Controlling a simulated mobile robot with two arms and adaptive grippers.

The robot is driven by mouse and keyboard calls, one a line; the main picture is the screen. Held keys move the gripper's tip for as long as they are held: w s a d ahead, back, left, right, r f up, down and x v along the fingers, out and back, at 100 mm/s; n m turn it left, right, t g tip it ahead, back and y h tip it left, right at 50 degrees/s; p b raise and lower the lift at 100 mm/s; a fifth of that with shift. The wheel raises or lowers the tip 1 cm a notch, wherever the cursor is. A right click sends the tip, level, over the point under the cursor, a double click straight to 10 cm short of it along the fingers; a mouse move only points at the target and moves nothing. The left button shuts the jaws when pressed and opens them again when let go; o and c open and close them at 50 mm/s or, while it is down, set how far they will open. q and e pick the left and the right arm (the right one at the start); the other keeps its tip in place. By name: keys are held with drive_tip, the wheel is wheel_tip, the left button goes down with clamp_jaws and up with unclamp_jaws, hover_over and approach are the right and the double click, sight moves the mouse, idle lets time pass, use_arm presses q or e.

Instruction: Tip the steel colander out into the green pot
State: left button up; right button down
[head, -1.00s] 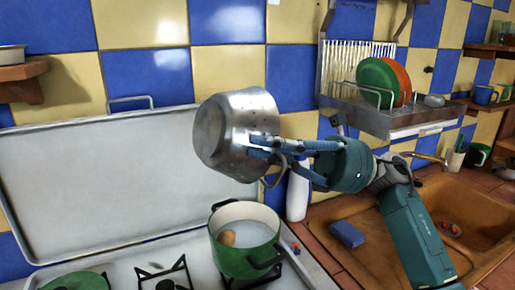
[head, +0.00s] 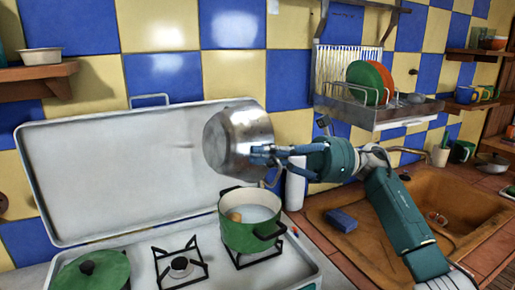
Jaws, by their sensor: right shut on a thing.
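The steel colander (head: 232,138) hangs in the air, tilted on its side, with its base facing left and toward me. My right gripper (head: 268,156) is shut on its side near the handle and holds it above the green pot. The green pot (head: 250,232) stands upright on the stove's right rear burner. A brown, rounded item (head: 235,216) shows inside the pot. The colander's opening and any contents are hidden from this side. My left gripper is not in view.
A white bottle (head: 295,183) is right of the colander. A dish rack (head: 375,105) hangs above the sink (head: 450,205).

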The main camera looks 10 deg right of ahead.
drive_tip(key=s+a+r+n+t+h+p, duration=0.25)
drive_tip(key=s+a+h+p, duration=0.45)
drive_tip(key=p, duration=1)
use_arm(q)
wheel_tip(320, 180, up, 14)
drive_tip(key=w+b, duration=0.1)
drive_tip(key=b, duration=0.2)
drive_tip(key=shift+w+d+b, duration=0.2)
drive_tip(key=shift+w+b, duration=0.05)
drive_tip(key=shift+b, duration=0.1)
use_arm(e)
drive_tip(key=a+f+n+t+h, duration=0.2)
drive_tip(key=a+f+t+h, duration=0.2)
drive_tip(key=h, duration=0.7)
drive_tip(key=shift+w+f+n, duration=0.3)
drive_tip(key=shift+w+n, duration=0.05)
drive_tip(key=shift+w, duration=0.05)
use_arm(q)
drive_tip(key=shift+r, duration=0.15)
